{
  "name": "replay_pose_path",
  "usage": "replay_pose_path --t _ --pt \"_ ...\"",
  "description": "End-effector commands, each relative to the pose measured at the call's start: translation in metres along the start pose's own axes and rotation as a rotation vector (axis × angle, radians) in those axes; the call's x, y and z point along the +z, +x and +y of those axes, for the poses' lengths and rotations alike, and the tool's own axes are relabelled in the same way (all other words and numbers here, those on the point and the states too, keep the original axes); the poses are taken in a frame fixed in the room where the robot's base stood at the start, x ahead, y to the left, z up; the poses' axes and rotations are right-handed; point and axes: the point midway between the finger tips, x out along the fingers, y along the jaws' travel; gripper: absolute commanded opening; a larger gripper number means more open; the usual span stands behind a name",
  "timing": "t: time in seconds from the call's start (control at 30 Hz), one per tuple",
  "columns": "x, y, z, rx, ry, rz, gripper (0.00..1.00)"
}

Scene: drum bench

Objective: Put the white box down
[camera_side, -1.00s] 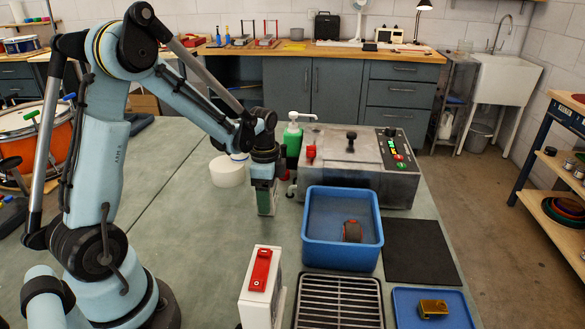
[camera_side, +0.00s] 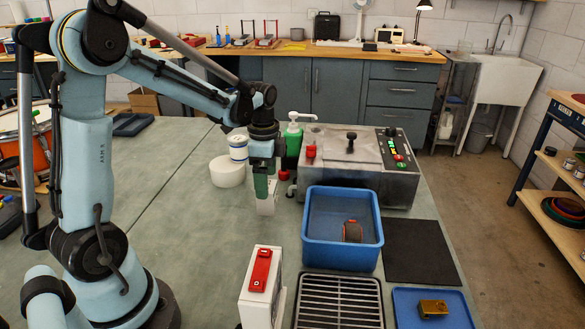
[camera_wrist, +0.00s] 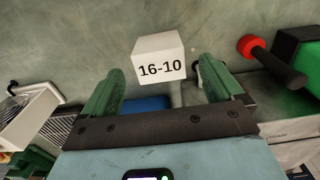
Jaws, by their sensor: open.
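The white box (camera_side: 267,205) stands on the green-grey bench top, left of the blue bin. In the wrist view the white box (camera_wrist: 160,62), marked "16-10", is on the bench beyond my fingertips and between them in the picture. My gripper (camera_side: 263,188) is just above the box, pointing down, and partly covers it in the side view. In the wrist view my gripper (camera_wrist: 160,84) has its two green fingers spread wide, with nothing held between them.
The blue bin (camera_side: 314,256) holds a red and black item. Behind are a green pump bottle (camera_side: 292,140) and a grey control machine (camera_side: 350,175). A white tub (camera_side: 226,172) stands to the left. A black rack (camera_side: 338,300) and dark mat (camera_side: 420,252) are nearer the front.

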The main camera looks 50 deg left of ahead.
Motion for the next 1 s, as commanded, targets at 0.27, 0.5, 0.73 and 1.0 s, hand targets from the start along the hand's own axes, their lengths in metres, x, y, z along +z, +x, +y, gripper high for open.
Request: replay_pose_path --t 0.27,0.5,0.73,1.0 --pt "0.000 -0.046 0.000 0.000 0.000 0.000 0.94" --pt "0.000 -0.065 0.000 0.000 -0.001 0.000 0.94" --pt "-0.010 -0.076 0.024 -0.073 -0.102 0.044 0.94" --pt "-0.028 -0.085 0.085 -0.225 -0.404 0.248 0.94"
